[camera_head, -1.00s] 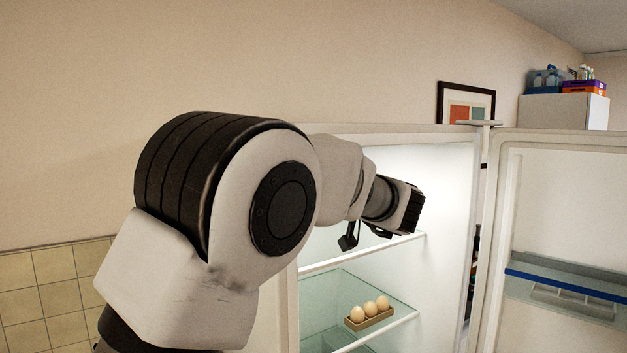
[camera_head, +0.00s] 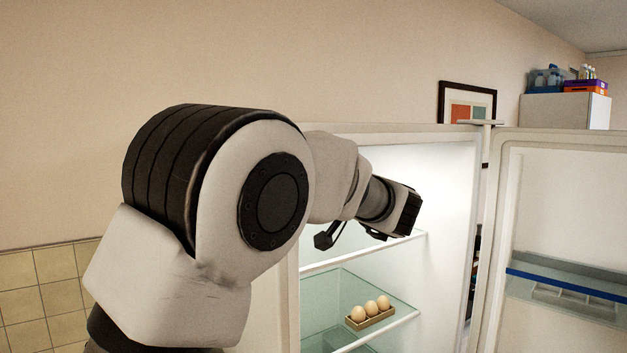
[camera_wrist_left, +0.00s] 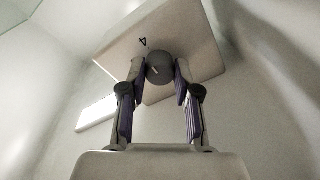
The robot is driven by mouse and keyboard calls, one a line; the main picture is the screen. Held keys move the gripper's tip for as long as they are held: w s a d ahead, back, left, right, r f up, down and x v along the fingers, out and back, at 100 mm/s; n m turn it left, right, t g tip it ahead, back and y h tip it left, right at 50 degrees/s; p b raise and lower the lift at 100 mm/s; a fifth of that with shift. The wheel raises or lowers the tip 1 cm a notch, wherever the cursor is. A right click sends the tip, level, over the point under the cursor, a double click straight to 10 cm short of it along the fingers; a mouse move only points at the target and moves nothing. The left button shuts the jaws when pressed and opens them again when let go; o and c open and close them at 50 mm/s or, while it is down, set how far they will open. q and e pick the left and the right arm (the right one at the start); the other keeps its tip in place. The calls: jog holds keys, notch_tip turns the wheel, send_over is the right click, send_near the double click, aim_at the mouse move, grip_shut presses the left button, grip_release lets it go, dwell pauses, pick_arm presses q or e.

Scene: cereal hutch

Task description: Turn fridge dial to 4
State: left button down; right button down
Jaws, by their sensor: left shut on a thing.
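The fridge dial (camera_wrist_left: 159,68) is a small dark grey round knob with a light pointer mark, seen in the left wrist view. It sits on the underside or face of a pale housing (camera_wrist_left: 192,30) inside the fridge. A dark number 4 is printed just above and left of the knob, and the mark slants toward the lower left. My left gripper (camera_wrist_left: 160,76) is shut on the dial, one fingertip at each side. In the head view, my left arm reaches into the open fridge (camera_head: 450,180); its fingers and the dial are hidden there. My right gripper is out of view.
A glass shelf (camera_head: 325,295) holds a small tray with three eggs (camera_head: 370,308) below my arm. Another shelf edge (camera_head: 345,257) lies just under the wrist. The open fridge door (camera_head: 560,200) stands at the right.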

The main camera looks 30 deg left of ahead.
pick_arm(q)
jog(key=shift+r, duration=0.1)
jog(key=c, duration=0.8)
grip_release()
jog(key=shift+a, duration=0.15)
jog(key=v, duration=0.7)
jog(key=shift+f, duration=0.2)
